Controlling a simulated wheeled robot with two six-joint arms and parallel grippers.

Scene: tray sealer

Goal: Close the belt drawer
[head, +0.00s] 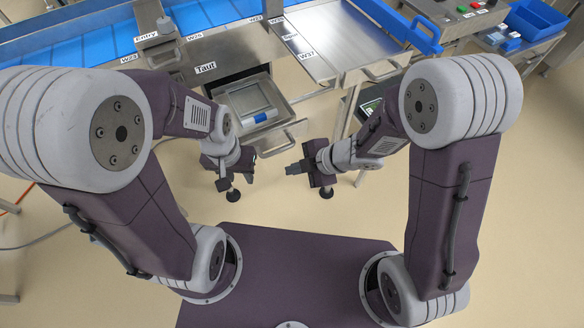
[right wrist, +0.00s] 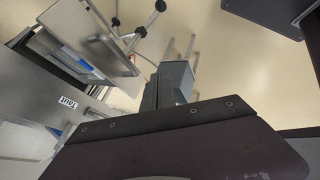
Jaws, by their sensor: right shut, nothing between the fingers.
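The belt drawer (head: 284,108) is pulled out below the machine top, under the label "Taut". It is a steel drawer with a grey, blue-edged item inside and a handle (head: 294,130) on its front. The drawer (right wrist: 97,40) also shows at the left in the right wrist view. My right gripper (head: 290,169) is shut and empty, pointing left, in front of the drawer and apart from its handle. It also shows in the right wrist view (right wrist: 160,90). My left gripper (head: 248,158) is in front of the drawer's left part; its jaw opening is unclear.
A blue conveyor belt (head: 95,35) runs along the back of the machine. A steel side plate (head: 345,45) with a blue bar (head: 405,25) lies to the right. Blue bins (head: 535,18) stand at the far right.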

